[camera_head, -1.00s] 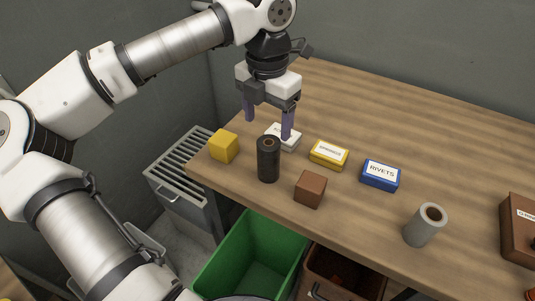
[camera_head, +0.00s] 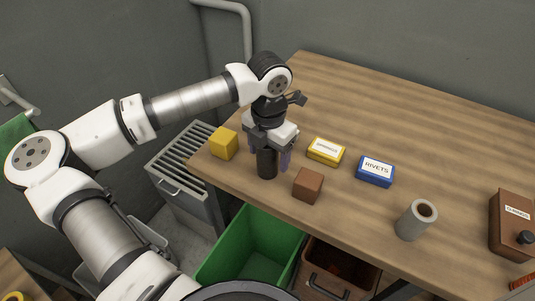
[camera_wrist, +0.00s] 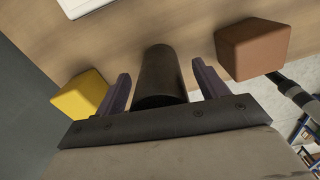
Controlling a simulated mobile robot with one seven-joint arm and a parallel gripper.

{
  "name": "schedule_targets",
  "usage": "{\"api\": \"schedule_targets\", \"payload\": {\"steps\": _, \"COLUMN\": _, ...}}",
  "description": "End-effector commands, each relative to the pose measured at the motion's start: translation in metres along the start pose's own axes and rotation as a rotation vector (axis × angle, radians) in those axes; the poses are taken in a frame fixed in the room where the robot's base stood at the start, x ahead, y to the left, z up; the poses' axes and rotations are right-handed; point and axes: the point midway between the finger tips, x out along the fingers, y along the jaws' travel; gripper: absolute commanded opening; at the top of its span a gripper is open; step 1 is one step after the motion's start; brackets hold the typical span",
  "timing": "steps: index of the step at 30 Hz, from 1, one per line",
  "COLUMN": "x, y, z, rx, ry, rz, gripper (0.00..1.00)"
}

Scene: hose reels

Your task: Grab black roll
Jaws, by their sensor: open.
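The black roll (camera_head: 267,165) stands upright on the wooden table near its front left edge. My gripper (camera_head: 268,158) is low over it, and its body hides the roll's top in the head view. In the wrist view the black roll (camera_wrist: 161,76) lies between the two purple fingers of my gripper (camera_wrist: 162,82). There is a gap on each side of the roll, wider on the right, so the jaws are open and not closed on it.
A yellow block (camera_head: 224,143) is left of the roll and a brown block (camera_head: 308,185) is right of it. A yellow box (camera_head: 326,151), a blue rivets box (camera_head: 376,171) and a grey roll (camera_head: 416,220) stand further right. A green bin (camera_head: 250,247) is below the table edge.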

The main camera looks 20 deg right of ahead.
Motion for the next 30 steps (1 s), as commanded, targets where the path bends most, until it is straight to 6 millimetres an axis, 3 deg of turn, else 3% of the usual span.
{"api": "schedule_targets", "payload": {"steps": 2, "x": 0.0, "y": 0.0, "z": 0.0, "rx": 0.0, "ry": 0.0, "rz": 0.0, "gripper": 0.72}}
{"api": "schedule_targets", "payload": {"steps": 14, "x": 0.0, "y": 0.0, "z": 0.0, "rx": 0.0, "ry": 0.0, "rz": 0.0, "gripper": 0.2}}
{"api": "schedule_targets", "payload": {"steps": 23, "x": -0.003, "y": 0.001, "z": 0.0, "rx": 0.0, "ry": 0.0, "rz": 0.002, "gripper": 0.2}}
{"api": "schedule_targets", "payload": {"steps": 30, "x": -0.026, "y": 0.001, "z": 0.0, "rx": 0.0, "ry": -0.001, "rz": 0.004, "gripper": 0.2}}
